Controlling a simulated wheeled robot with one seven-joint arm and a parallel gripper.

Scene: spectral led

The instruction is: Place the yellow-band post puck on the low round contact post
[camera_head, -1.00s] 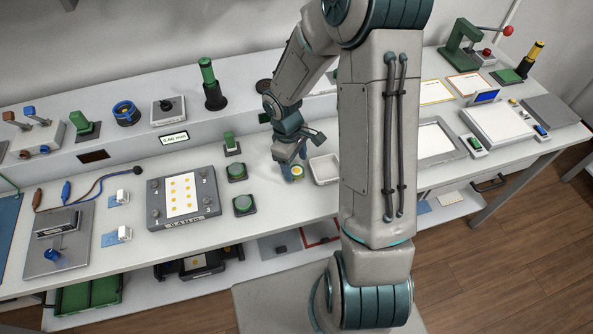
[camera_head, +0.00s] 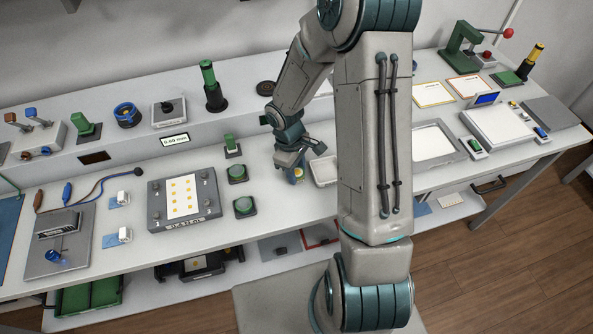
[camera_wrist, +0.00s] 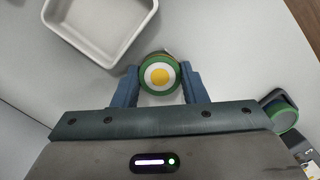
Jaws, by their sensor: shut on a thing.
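In the wrist view a round puck (camera_wrist: 160,76) with a green rim, white face and yellow centre sits between the blue fingers of my gripper (camera_wrist: 160,88). I take it to be the yellow-band post puck; its side is mostly hidden. My gripper is shut on it, and in the head view my gripper (camera_head: 294,168) is low over the bench, mostly covering the puck. I cannot tell whether the puck touches the bench. Two low round green-topped pieces (camera_head: 237,172) (camera_head: 245,206) on dark square bases stand to its left. I cannot tell which thing is the contact post.
A shallow white tray (camera_head: 323,172) lies just right of my gripper and shows at upper left in the wrist view (camera_wrist: 97,55). A grey panel with yellow dots (camera_head: 155,201) lies farther left. A raised shelf with green parts runs behind.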

